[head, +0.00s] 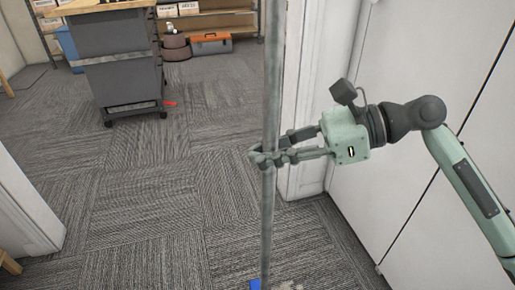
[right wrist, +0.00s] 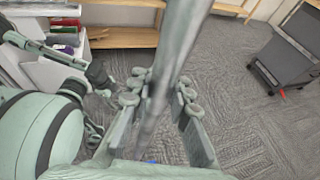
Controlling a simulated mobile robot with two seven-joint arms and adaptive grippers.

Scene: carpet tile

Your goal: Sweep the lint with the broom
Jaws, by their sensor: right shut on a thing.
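The broom's long grey handle (head: 268,80) stands nearly upright in the head view and runs out of the top of the frame. My right gripper (head: 268,158) is shut around the handle. The right wrist view also shows the handle (right wrist: 163,70) between the fingers. A blue piece (head: 255,284) shows at the foot of the handle, cut off by the lower edge; it may be the broom head. A small pale patch (head: 290,286) lies beside it; I cannot tell whether it is lint. My left gripper does not show in the head view.
A dark wheeled cabinet (head: 122,75) stands at the upper left. An orange toolbox (head: 210,43) sits at the back by shelves (head: 225,18). White panels (head: 395,200) close in the right side, and a white wall (head: 25,215) edges the left. The grey carpet (head: 150,200) between is clear.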

